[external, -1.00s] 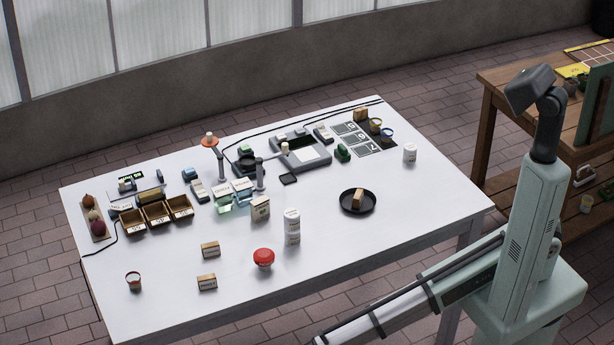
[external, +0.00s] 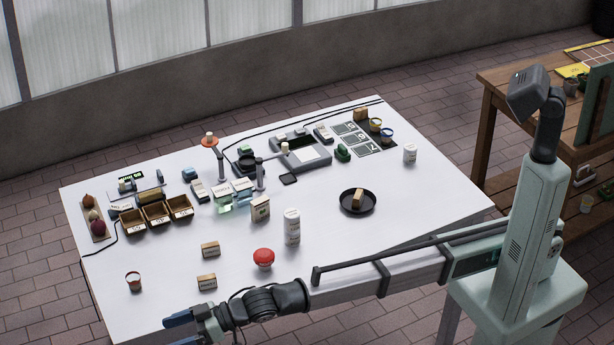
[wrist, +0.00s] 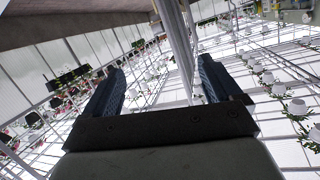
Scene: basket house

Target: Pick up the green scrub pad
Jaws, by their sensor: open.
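A small dark green block (external: 342,153) lies toward the back right of the white table in the external view. It may be the green scrub pad, but it is too small to tell. Pale green pieces (external: 225,203) sit near the table's middle. My gripper (external: 178,330) is open at the table's front left edge, far from the dark green block. The wrist view shows my two blue fingers (wrist: 160,78) apart with nothing between them. That view faces windows and plants, with no pad in sight.
Wooden bins (external: 157,213) stand at left. The right front is fairly clear.

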